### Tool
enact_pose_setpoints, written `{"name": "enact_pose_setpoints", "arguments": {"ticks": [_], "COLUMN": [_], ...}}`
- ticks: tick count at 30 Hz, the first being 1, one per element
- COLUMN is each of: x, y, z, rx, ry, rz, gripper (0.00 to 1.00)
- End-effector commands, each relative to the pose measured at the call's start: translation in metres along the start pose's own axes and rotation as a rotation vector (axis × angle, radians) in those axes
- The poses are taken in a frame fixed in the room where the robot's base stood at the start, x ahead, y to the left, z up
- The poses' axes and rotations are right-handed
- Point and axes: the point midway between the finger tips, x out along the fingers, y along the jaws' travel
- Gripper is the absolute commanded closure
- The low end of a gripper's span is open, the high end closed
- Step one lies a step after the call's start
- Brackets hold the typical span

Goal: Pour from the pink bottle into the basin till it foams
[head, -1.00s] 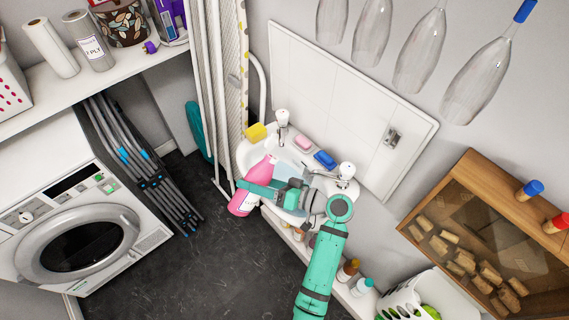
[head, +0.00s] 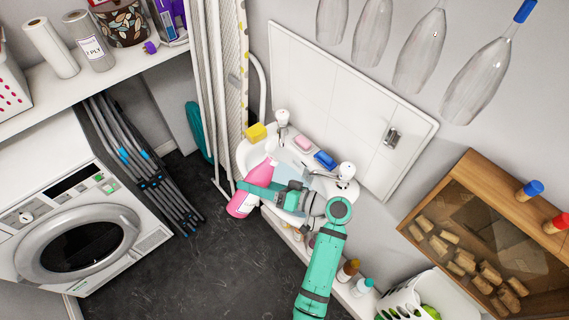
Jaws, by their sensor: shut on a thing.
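The pink bottle (head: 242,204) is tilted at the left front of the white basin (head: 248,153), its narrower end toward the basin. My gripper (head: 258,188) is shut on the bottle, with its jaw across the bottle's middle. The basin is fixed to the wall and partly hidden by my arm and the bottle. A light blue patch (head: 290,174) shows inside the basin; I cannot tell if it is water or a cloth. No stream from the bottle and no foam can be made out.
Small bottles (head: 348,270) stand on a ledge below. A washing machine (head: 85,240) is at left. Dark floor is clear.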

Motion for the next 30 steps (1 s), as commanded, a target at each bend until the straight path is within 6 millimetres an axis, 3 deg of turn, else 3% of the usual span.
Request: {"name": "enact_pose_setpoints", "arguments": {"ticks": [30], "x": [0.0018], "y": [0.0028], "z": [0.0054], "rx": [0.055], "ry": [0.014], "rz": [-0.024], "gripper": [0.78]}}
